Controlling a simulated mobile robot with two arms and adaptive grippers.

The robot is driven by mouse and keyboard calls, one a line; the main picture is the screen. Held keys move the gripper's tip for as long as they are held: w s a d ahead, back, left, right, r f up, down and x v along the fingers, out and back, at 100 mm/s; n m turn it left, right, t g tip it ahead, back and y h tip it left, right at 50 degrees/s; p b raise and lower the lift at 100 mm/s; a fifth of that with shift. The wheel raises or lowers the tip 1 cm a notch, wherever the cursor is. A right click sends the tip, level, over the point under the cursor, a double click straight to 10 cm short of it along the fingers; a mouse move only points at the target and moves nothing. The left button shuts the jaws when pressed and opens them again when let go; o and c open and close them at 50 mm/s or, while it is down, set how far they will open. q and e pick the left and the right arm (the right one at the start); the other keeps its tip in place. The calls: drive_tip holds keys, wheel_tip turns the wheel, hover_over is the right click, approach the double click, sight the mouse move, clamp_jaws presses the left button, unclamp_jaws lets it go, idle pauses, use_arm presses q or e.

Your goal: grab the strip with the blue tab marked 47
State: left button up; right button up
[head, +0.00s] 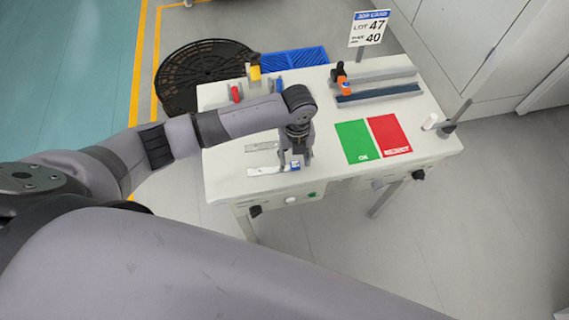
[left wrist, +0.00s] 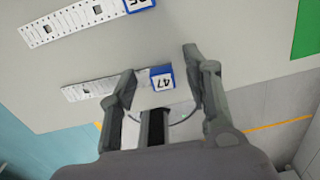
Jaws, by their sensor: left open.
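The strip with the blue tab marked 47 (left wrist: 88,90) lies flat on the white table near its front edge. Its tab (left wrist: 162,78) shows between the fingers of my left gripper (left wrist: 164,68), which is open and holds nothing. The left finger hides part of the strip. In the head view, my left gripper (head: 296,158) points down over the tab end of this strip (head: 265,171). A second strip (left wrist: 70,25), also blue-tabbed, lies parallel, farther from the front edge; its number seems to be 35. My right gripper is out of view.
A green OK mat (head: 356,141) and red REJECT mat (head: 389,135) lie right of the gripper. A job card sign (head: 368,28) reads lot 47. An orange-black tool (head: 341,78) and rails stand at the back. A post (head: 455,117) rises at the right.

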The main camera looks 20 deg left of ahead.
use_arm(q)
drive_tip(key=shift+f, duration=0.5)
clamp_jaws()
